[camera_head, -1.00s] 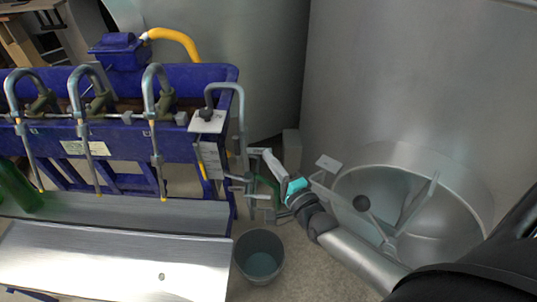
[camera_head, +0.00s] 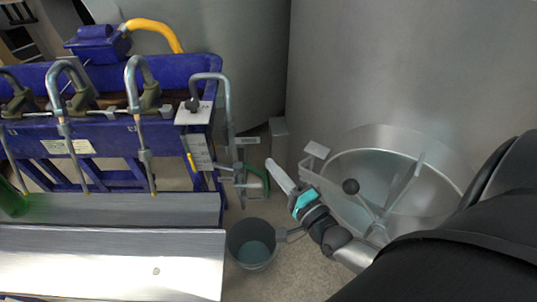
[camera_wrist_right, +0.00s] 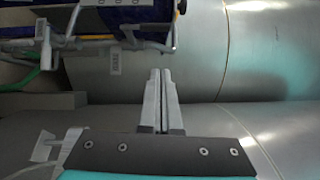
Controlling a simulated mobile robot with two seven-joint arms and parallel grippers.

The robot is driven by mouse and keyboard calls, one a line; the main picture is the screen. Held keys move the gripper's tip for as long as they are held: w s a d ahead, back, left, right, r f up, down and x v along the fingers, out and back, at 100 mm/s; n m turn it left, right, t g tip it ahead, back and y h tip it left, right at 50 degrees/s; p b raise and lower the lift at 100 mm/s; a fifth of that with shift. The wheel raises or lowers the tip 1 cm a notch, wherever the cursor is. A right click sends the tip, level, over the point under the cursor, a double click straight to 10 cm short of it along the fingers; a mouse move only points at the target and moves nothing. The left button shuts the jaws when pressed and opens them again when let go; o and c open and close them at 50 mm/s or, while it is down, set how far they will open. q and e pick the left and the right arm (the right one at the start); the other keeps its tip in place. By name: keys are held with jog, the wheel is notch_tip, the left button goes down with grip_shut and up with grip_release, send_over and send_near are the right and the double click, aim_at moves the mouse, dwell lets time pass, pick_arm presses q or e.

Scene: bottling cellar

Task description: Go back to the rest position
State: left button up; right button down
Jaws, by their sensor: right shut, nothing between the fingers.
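My right gripper (camera_head: 273,166) is in the middle of the head view, its narrow grey fingers pointing up and left. Its fingers are shut with nothing between them; they also show together in the right wrist view (camera_wrist_right: 161,88). It hangs in the air, to the right of the blue bottling machine's end in the picture and above the grey bucket. My right arm comes in from the lower right. My left gripper is not in view.
The blue filling machine (camera_head: 120,128) with bent metal spouts stands at left, with a metal tray (camera_head: 110,262) in front. A grey bucket (camera_head: 238,243) stands on the floor. A large steel tank (camera_head: 400,70) with a round open hatch (camera_head: 375,175) fills the right. A green bottle (camera_head: 12,200) shows at far left.

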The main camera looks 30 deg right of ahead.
jog(key=s+a+f+n+g+b, duration=0.1)
jog(key=s+f+n+g, duration=0.25)
jog(key=f, duration=0.65)
jog(key=s+f+n+g+b, duration=0.15)
jog(key=s+f+n, duration=0.25)
jog(key=f, duration=0.5)
jog(key=s+a+f+n+g, duration=0.1)
jog(key=s+f+n+g, duration=0.25)
jog(key=f, duration=0.65)
jog(key=s+a+f+n+g+b, duration=0.1)
jog(key=s+f+n+g, duration=0.3)
jog(key=s+f, duration=0.3)
jog(key=s+a+f+n+g+b, duration=0.1)
jog(key=s+f+n+g, duration=0.4)
jog(key=s, duration=1)
notch_tip(320, 180, down, 2)
jog(key=shift+s+a+f+n+h, duration=0.15)
jog(key=shift+a+f+n+h, duration=0.15)
jog(key=shift+a+n, duration=0.35)
jog(key=shift+a, duration=0.15)
